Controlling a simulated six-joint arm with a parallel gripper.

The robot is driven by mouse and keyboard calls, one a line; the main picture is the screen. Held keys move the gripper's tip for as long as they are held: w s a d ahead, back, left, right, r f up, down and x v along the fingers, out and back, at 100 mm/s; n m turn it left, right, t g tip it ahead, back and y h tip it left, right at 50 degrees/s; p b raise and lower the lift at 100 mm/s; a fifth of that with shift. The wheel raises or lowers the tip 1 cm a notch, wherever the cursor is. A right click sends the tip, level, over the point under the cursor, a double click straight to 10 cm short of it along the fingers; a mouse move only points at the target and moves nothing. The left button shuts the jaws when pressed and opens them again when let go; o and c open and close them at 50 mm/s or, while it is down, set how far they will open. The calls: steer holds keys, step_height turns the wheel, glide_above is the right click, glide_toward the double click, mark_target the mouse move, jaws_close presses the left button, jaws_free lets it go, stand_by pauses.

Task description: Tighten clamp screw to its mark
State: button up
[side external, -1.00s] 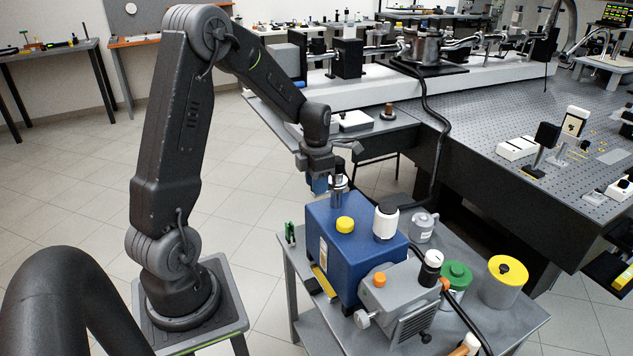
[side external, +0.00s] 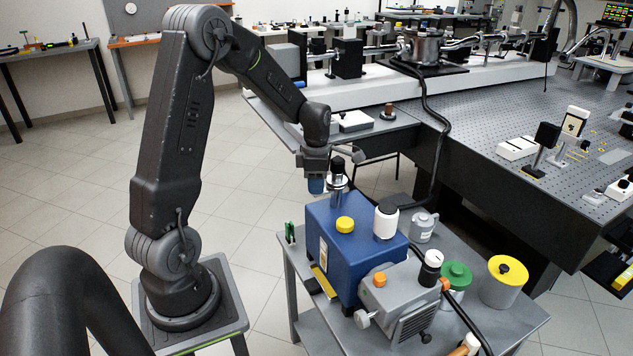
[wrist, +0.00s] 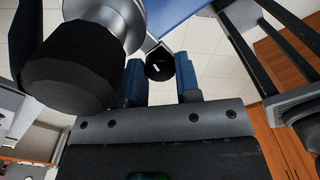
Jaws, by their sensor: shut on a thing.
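The clamp screw appears in the wrist view as a dark knob (wrist: 159,67) with a short white mark on its face. It sits between the two blue fingers of my gripper (wrist: 160,82), which is shut on it. Beside it is a silver flanged fitting (wrist: 108,18) with a large black cylinder (wrist: 75,68). In the side view, my gripper (side external: 316,186) points down beside the black-topped silver fitting (side external: 337,189) on the blue box (side external: 330,235). The clamp screw is hidden there, and I cannot identify its target mark.
A grey pump (side external: 398,300), a green-lidded jar (side external: 456,276) and a yellow-lidded container (side external: 505,282) crowd the cart (side external: 525,317). Floor is clear behind.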

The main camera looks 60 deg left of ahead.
steer(key=o, duration=0.9)
steer(key=shift+r, duration=0.1)
step_height(320, 180, up, 14)
steer(key=shift+f, duration=0.15)
